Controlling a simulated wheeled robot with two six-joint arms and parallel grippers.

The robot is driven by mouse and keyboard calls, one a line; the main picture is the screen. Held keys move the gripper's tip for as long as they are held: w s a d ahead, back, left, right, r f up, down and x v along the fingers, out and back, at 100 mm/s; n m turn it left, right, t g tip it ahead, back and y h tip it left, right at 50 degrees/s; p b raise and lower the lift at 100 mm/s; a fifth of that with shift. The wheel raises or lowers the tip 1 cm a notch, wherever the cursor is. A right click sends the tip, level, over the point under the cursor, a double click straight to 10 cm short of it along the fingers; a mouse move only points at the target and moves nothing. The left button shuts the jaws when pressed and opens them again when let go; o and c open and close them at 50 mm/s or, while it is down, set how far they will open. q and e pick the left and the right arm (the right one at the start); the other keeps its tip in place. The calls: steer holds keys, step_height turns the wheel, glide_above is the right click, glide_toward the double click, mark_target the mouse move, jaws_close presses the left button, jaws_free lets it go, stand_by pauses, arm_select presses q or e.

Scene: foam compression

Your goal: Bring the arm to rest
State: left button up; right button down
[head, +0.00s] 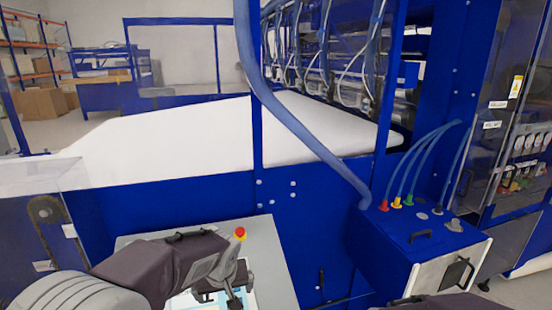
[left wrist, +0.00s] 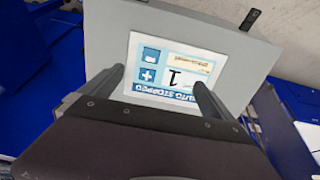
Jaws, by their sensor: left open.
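My left gripper (head: 222,296) is over the grey control panel (head: 275,262) at the bottom of the head view. In the left wrist view its two dark fingers (left wrist: 158,82) stand apart with nothing between them. A lit touchscreen (left wrist: 168,67) shows beyond the fingers, upside down, with "AUTO STOPPED", a 1 and a plus button. I cannot tell whether a finger touches it. A red button (head: 240,233) stands at the panel's far edge, close to the gripper. My right gripper is not in view.
A blue machine (head: 200,207) with a white foam sheet (head: 190,140) stands right behind the panel. A thick blue hose (head: 290,120) runs down to a blue box (head: 425,245) with coloured connectors at the right. Shelves with cartons (head: 40,103) stand at the back left.

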arm_select(q)
steer(key=s+a+f+n+g+b, duration=0.15)
steer(key=a+f+b, duration=0.35)
steer(key=f+b, duration=0.5)
steer(key=s+f+m+g+h+b, duration=0.1)
steer(key=s+f+m+b, duration=0.3)
steer(key=s+f, duration=1)
steer(key=shift+s+f+b, duration=0.25)
steer(key=shift+s+b, duration=0.3)
steer(key=shift+s, duration=0.05)
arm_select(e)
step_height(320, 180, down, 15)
arm_select(q)
steer(key=shift+d+m+g, duration=0.1)
steer(key=shift+m+g, duration=0.15)
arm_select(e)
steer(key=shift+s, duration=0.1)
arm_select(q)
steer(key=shift+w, duration=0.1)
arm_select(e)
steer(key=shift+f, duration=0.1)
